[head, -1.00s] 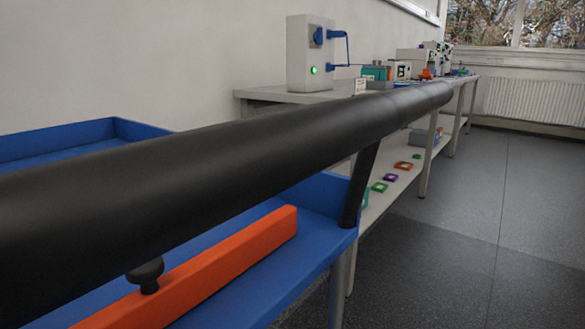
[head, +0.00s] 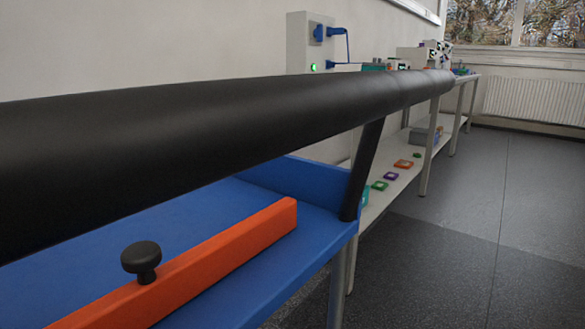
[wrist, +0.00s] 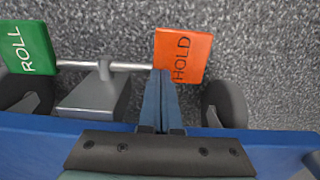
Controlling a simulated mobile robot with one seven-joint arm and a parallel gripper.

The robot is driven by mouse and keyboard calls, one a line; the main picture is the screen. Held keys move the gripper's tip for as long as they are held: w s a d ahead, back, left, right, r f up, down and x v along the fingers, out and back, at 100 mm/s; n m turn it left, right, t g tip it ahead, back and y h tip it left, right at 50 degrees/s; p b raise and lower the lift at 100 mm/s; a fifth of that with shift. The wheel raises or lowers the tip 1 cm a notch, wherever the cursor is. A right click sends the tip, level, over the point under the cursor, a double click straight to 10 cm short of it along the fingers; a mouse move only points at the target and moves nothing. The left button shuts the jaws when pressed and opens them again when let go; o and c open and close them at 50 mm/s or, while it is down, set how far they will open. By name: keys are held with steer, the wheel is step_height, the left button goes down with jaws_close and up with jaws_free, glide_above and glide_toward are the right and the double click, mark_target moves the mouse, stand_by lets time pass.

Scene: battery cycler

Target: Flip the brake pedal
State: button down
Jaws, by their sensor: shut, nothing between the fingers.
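The brake pedal shows in the wrist view as a metal bar (wrist: 130,67) with a plate at each end. The green plate marked ROLL (wrist: 26,48) is at the left. The orange plate marked HOLD (wrist: 183,55) is right of the middle. A grey bracket (wrist: 93,97) carries the bar between them. My gripper (wrist: 162,76) is shut and empty. Its fingertips overlap the lower left edge of the HOLD plate in the picture; I cannot tell whether they touch it. The pedal's tilt is not clear. The head view shows neither pedal nor fingers.
Dark rounded parts (wrist: 226,101) flank the pedal above grey floor. A blue edge (wrist: 285,147) crosses the lower wrist view. The head view shows a blue cart top (head: 185,217) with an orange bar (head: 205,262) and black knob (head: 141,258). A bench (head: 388,187) runs behind.

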steer(key=shift+f, duration=0.2)
steer(key=shift+r, duration=0.1)
step_height(320, 180, up, 7)
steer(key=p, duration=0.7)
steer(key=shift+p, duration=0.3)
